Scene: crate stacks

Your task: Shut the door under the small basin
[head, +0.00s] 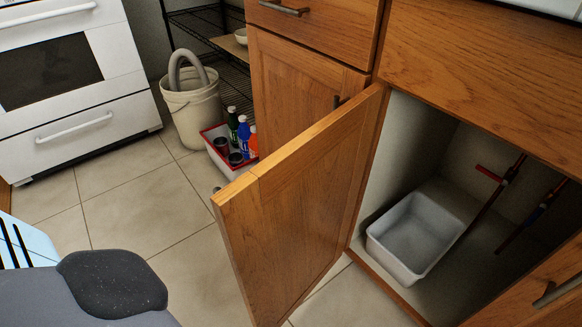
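The wooden cabinet door (290,210) stands wide open, swung out toward me, hinged on the left side of the open cabinet. The small basin itself is not in view; only a sliver of a white surface (540,8) shows at the top right. Neither of my grippers is in view.
A red and white crate (221,160) with bottles stands on the tiles behind the door, beside a cream bucket (192,112) holding a grey hose. A white oven (75,85) is at the left. Tiled floor (140,215) is clear left of the door. Another cabinet handle (556,291) is at the lower right.

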